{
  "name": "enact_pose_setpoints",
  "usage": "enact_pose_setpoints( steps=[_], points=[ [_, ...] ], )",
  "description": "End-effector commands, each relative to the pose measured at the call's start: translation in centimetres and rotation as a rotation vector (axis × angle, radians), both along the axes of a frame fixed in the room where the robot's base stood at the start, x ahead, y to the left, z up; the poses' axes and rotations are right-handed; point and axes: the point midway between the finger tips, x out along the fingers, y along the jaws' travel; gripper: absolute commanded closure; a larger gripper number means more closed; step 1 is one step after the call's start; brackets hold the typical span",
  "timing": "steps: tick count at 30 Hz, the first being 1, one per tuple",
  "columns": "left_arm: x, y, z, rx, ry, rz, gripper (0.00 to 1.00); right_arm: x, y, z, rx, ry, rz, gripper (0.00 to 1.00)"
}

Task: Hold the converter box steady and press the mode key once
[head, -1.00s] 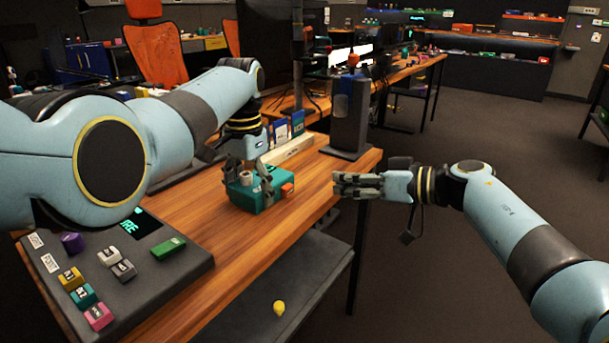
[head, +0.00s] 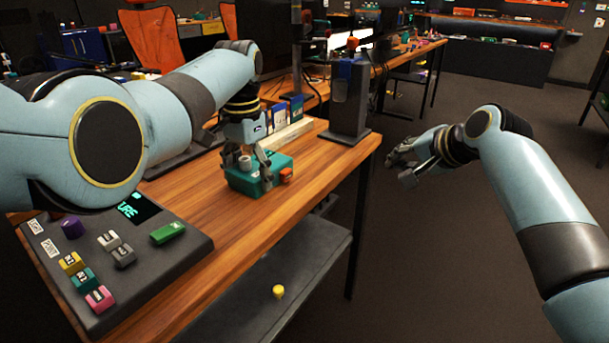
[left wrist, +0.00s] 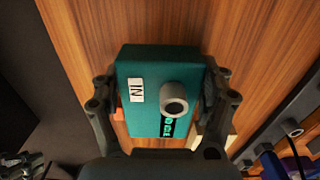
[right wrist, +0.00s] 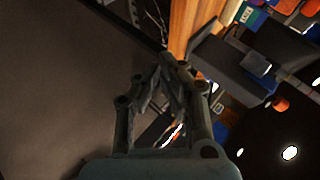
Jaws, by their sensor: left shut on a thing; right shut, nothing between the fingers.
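The converter box is a teal box (head: 243,187) on the wooden table, also seen from above in the left wrist view (left wrist: 145,65). It has a grey round socket (left wrist: 174,99), an "IN" label (left wrist: 137,90) and a small lit display. An orange key (head: 286,175) sticks out of one side; in the left wrist view it is partly hidden by a finger. My left gripper (head: 247,170) is shut on the box, one finger on each side. My right gripper (head: 398,156) is shut and empty, off the table's right edge, well apart from the box.
A grey panel (head: 150,263) with coloured keys and a display lies at the table's near left. A dark stand (head: 349,95) is at the right corner. Blue cartons (head: 280,112) stand behind the box. A lower shelf (head: 255,292) carries a yellow knob (head: 278,291).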

Motion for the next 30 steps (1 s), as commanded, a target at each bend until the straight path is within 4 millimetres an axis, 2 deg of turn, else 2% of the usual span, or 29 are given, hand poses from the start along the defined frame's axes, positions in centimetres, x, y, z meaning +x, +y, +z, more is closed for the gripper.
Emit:
enact_pose_setpoints(
  steps=[1, 3, 6, 10, 12, 23, 26, 30],
  points=[
    [0.0, 0.0, 0.0, -0.001, -0.001, 0.0, 0.62, -1.5, 1.8, 0.2, 0.06, 0.037, 0.073, 1.0],
    [0.0, 0.0, 0.0, -0.001, -0.001, 0.0, 0.62, -3.7, 4.3, 0.8, 0.142, 0.08, 0.178, 1.0],
    [0.0, 0.0, 0.0, -0.001, -0.001, 0.0, 0.62, -6.2, 6.8, 1.9, 0.243, 0.113, 0.29, 1.0],
    [0.0, 0.0, 0.0, -0.001, -0.001, 0.0, 0.62, -8.0, 8.3, 3.1, 0.338, 0.118, 0.345, 1.0],
    [0.0, 0.0, 0.0, -0.001, -0.001, 0.0, 0.62, -8.6, 8.3, 2.3, 0.341, 0.131, 0.342, 1.0],
    [0.0, 0.0, 0.0, -0.001, -0.001, 0.0, 0.62, -8.6, 8.3, 1.9, 0.34, 0.137, 0.337, 1.0],
    [0.0, 0.0, 0.0, -0.001, -0.001, 0.0, 0.62, -8.4, 8.8, 1.7, 0.341, 0.137, 0.337, 1.0],
    [0.0, 0.0, 0.0, -0.001, -0.001, 0.0, 0.62, -7.5, 10.3, 0.8, 0.343, 0.138, 0.338, 1.0]
  ],
)
